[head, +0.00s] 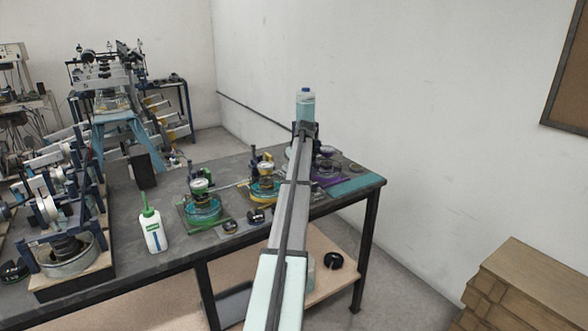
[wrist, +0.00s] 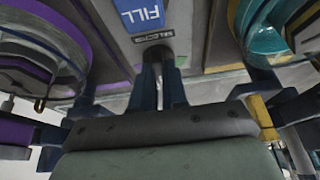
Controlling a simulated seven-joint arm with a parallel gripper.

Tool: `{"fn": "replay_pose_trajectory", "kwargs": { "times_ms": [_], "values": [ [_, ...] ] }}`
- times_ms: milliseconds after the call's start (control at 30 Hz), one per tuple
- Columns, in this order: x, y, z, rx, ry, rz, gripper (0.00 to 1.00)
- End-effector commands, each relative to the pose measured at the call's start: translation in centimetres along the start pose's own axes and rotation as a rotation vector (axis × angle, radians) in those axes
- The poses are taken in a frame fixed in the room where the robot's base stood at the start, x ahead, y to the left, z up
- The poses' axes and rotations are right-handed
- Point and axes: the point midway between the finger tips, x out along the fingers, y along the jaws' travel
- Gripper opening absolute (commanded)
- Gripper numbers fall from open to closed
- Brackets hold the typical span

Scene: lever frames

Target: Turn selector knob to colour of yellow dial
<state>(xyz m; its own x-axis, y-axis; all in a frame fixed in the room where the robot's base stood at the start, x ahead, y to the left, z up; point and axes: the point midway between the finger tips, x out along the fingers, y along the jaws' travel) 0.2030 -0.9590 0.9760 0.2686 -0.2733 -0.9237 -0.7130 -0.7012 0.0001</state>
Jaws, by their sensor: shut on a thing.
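In the wrist view, my gripper (wrist: 158,82) is shut, with its two dark blue fingers close together at a grey plate that has small lettering and a blue FILL label (wrist: 138,14). It is on the selector knob, which is mostly hidden between the fingers. In the head view my arm covers the gripper and knob. The yellow dial unit (head: 264,188) stands left of my arm, with a pale round gauge on top. Its dial face is too small to read. Part of a unit with yellow trim (wrist: 262,115) shows at right in the wrist view.
A green unit (head: 203,209) stands farther left, and a purple unit (head: 327,170) is right of my arm. A white bottle (head: 152,230) with a green cap stands near the table's front edge. Units flank my gripper closely.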

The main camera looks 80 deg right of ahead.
Motion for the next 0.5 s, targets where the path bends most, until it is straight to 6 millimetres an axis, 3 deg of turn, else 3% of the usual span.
{"fn": "replay_pose_trajectory", "kwargs": {
  "times_ms": [433, 467, 500],
  "values": [
    [0.01, -0.01, -0.01, -0.009, -0.001, -0.004, 0.00],
    [0.01, -0.01, 0.00, -0.009, -0.001, -0.004, 0.15],
    [0.01, -0.01, 0.00, -0.009, -0.001, -0.004, 0.18]
  ]
}}
